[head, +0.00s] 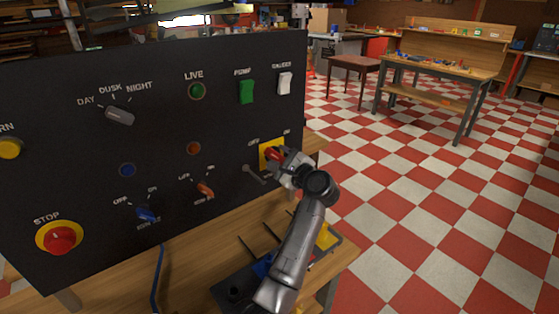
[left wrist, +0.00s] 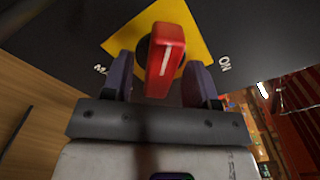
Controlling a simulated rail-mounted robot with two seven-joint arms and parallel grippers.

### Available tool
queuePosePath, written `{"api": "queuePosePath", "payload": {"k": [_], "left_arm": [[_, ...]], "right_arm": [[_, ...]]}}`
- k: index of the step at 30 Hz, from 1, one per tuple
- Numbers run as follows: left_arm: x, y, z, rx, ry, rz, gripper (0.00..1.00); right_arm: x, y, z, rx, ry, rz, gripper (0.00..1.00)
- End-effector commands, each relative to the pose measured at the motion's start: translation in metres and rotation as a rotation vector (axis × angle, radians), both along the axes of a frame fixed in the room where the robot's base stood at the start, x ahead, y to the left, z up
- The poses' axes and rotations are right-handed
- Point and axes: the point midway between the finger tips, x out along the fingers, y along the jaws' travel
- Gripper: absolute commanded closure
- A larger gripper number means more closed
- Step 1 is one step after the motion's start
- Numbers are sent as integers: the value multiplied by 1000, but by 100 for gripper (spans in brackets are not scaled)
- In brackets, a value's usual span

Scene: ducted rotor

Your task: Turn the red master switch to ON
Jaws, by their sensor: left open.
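In the left wrist view, the red handle (left wrist: 166,60) with a white line stands on the yellow plate (left wrist: 190,25), with ON lettered to the right. My left gripper (head: 279,159) is at the switch, with one dark finger on each side of the handle. The fingers are open, with a visible gap on the left side; contact on the right is unclear. The gripper partly hides the switch in the head view. My right gripper is not in view.
A wooden bench (head: 185,265) lies below. Checkered floor on the right is open.

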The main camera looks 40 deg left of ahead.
Motion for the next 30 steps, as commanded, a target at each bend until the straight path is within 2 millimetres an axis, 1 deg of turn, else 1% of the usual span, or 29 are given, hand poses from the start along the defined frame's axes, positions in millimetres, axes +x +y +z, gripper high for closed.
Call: {"api": "queuePosePath", "payload": {"k": [8,11,24,30], "left_arm": [[0,1,0,0,0,0,47],[0,1,0,0,0,0,54],[0,1,0,0,0,0,96],[0,1,1,3,17,1,96]], "right_arm": [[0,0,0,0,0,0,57],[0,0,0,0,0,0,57],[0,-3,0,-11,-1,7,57],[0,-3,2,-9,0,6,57]]}}
